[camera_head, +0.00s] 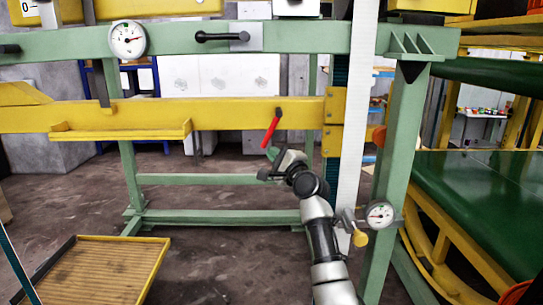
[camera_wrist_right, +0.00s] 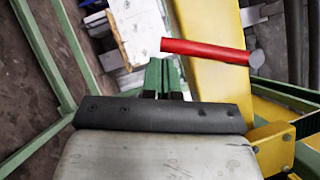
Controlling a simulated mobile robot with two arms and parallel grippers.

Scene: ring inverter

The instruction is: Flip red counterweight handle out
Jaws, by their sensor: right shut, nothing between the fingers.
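The red counterweight handle (camera_head: 270,132) hangs from a dark pivot on the yellow beam (camera_head: 228,113), slanting down and to the left. In the right wrist view the handle (camera_wrist_right: 205,50) lies across the picture just beyond my fingertips, its right end at a grey round pivot (camera_wrist_right: 257,59). My right gripper (camera_head: 271,153) is just below the handle's lower end. In the right wrist view its green fingers (camera_wrist_right: 162,76) are shut and empty. Whether they touch the handle I cannot tell. My left gripper is not in view.
A green frame post (camera_head: 392,150) and a white vertical strip (camera_head: 354,120) stand right of my arm. A gauge (camera_head: 380,214) with a yellow knob sits low on the post. A green-topped table (camera_head: 480,200) fills the right, and a wooden tray (camera_head: 100,270) lies front left.

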